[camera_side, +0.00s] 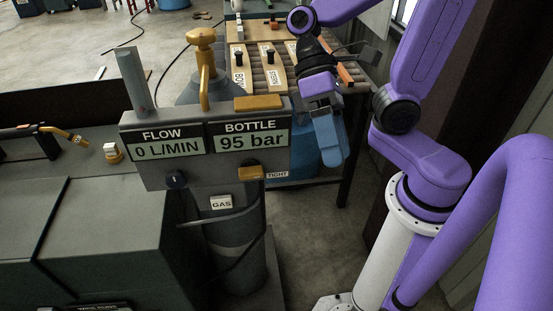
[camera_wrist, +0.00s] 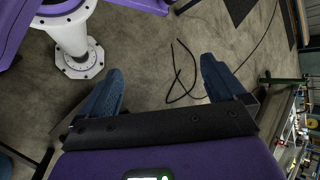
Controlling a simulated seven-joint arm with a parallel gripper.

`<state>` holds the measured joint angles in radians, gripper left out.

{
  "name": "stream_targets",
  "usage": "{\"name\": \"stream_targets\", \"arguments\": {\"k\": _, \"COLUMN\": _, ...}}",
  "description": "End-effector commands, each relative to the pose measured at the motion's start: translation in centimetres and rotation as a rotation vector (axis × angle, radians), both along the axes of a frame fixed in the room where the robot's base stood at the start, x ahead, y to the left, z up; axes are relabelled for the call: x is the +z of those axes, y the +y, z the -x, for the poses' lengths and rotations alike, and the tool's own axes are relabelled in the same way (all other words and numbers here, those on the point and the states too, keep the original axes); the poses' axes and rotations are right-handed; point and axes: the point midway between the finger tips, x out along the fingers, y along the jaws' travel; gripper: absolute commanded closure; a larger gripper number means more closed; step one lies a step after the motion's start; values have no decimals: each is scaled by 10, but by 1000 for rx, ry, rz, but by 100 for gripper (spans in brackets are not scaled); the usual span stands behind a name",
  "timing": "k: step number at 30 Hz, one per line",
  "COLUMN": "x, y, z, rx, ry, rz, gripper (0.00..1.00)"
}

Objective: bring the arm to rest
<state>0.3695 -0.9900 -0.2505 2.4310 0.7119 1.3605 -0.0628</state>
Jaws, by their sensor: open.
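My gripper (camera_side: 331,148) hangs fingers down in the side view, just right of the gauge panel and in front of the bench's front edge. Its blue fingers overlap one another there. In the wrist view my gripper (camera_wrist: 163,78) has its two blue fingers wide apart, with only bare floor and a dark cable between them. It holds nothing. My purple arm comes down from the upper right to the gripper. No other object is named in the task.
The gauge panel (camera_side: 200,172) reads flow 0 L/MIN and bottle 95 bar, on a grey gas bottle (camera_side: 240,262) with a yellow valve (camera_side: 203,42). Behind is a roller bench (camera_side: 272,75) with labelled levers. Dark cabinets (camera_side: 80,225) fill the left. A black cable (camera_wrist: 183,75) lies on the floor.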

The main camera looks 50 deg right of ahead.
Motion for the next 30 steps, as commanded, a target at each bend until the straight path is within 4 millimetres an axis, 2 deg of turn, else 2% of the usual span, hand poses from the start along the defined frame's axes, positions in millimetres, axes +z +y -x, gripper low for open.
{"name": "stream_targets", "arguments": {"k": 3, "x": -4, "y": -15, "z": 15, "rx": 137, "ry": -62, "rz": 12, "gripper": 3}}
{"name": "stream_targets", "arguments": {"k": 8, "x": -16, "y": -38, "z": 26, "rx": 295, "ry": -170, "rz": 46, "gripper": 3}}
{"name": "stream_targets", "arguments": {"k": 11, "x": -27, "y": -53, "z": 27, "rx": 380, "ry": -264, "rz": 83, "gripper": 3}}
{"name": "stream_targets", "arguments": {"k": 16, "x": -47, "y": -74, "z": 18, "rx": 503, "ry": -471, "rz": 139, "gripper": 3}}
{"name": "stream_targets", "arguments": {"k": 24, "x": -60, "y": -83, "z": 3, "rx": 643, "ry": -729, "rz": 150, "gripper": 3}}
{"name": "stream_targets", "arguments": {"k": 30, "x": -61, "y": -82, "z": 1, "rx": 670, "ry": -780, "rz": 145, "gripper": 3}}
